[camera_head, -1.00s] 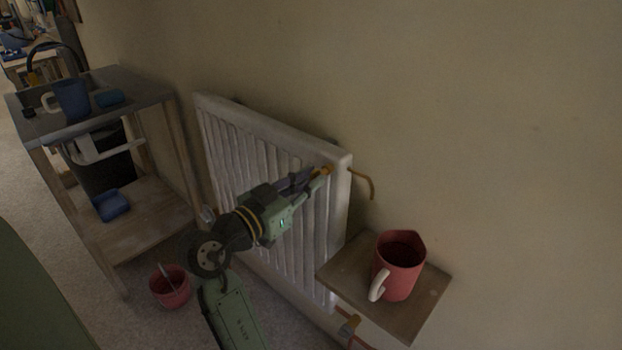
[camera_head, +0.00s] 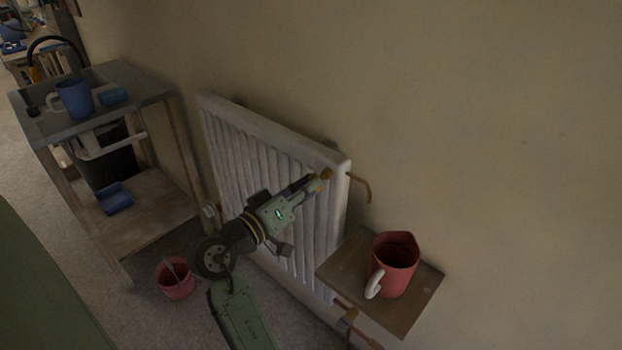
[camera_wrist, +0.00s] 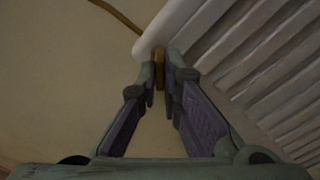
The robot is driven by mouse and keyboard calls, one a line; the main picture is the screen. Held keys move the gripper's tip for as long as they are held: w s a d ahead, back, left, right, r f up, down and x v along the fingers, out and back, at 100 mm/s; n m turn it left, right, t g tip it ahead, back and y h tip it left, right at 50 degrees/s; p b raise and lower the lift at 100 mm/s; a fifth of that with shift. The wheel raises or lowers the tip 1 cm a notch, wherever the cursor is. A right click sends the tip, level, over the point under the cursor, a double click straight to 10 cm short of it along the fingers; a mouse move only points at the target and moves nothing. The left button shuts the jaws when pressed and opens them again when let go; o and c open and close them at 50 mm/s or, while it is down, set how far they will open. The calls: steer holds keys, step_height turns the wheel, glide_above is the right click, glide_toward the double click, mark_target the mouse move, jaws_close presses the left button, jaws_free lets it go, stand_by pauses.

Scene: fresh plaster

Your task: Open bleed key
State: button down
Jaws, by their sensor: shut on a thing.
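The bleed key (camera_head: 326,174) is a small brass-coloured piece at the top right corner of the white radiator (camera_head: 270,185). In the wrist view the key (camera_wrist: 159,70) shows as a brown upright bar between the fingertips, at the radiator's corner (camera_wrist: 150,42). My gripper (camera_head: 315,182) is shut on the key, with its two purple-grey fingers (camera_wrist: 166,90) on either side of it. The fingers hide part of the key, and its seat on the radiator is hard to make out.
A red jug (camera_head: 396,262) stands on a small wooden shelf (camera_head: 415,308) right of the radiator. A bent brass pipe (camera_head: 362,186) sticks out near the corner. A wooden cart (camera_head: 150,90) stands left. A red bucket (camera_head: 174,281) is on the floor. The wall above is clear.

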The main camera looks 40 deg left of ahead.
steer(key=n, duration=0.8)
steer(key=shift+n, duration=1.1)
steer(key=c, duration=1.6)
jaws_free()
